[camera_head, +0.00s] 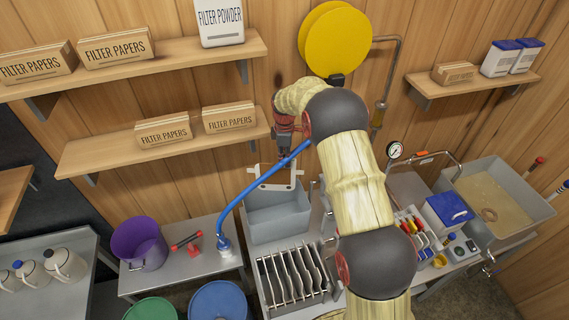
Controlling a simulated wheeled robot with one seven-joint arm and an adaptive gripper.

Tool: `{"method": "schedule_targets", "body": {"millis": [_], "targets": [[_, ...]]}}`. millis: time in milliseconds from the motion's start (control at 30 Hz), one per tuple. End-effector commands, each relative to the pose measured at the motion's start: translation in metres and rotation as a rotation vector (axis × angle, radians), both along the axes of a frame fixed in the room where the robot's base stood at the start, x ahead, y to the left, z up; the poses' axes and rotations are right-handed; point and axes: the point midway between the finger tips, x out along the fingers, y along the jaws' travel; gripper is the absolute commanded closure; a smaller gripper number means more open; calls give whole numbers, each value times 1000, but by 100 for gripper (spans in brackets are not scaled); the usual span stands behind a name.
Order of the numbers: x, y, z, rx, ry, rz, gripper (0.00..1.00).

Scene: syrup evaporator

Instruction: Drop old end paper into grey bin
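My gripper (286,153) points down from the end of my arm, just above the grey bin. It appears shut on the top of the old end paper (273,186), a pale flat sheet with cut-out upper corners. The paper hangs upright over the bin. The grey bin (279,226) is an open tub behind the plate rack. The paper's lower edge overlaps the bin's back rim in the picture; I cannot tell how far it is inside.
A blue hose (236,192) arcs up from the side table. The plate rack (293,276) stands in front of the bin. A purple bucket (139,243) is left. Shelves with filter paper boxes (163,130) line the wall. A steel basin (496,198) is right.

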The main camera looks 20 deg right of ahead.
Motion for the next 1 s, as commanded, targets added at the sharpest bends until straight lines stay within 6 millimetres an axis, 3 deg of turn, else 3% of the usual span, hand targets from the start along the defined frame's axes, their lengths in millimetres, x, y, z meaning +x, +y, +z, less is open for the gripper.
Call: {"method": "schedule_targets", "body": {"millis": [267,700,1000], "targets": [[3,0,-9,0,1,19,100],[3,0,-48,0,1,17,100],[3,0,-51,0,0,17,100]]}}
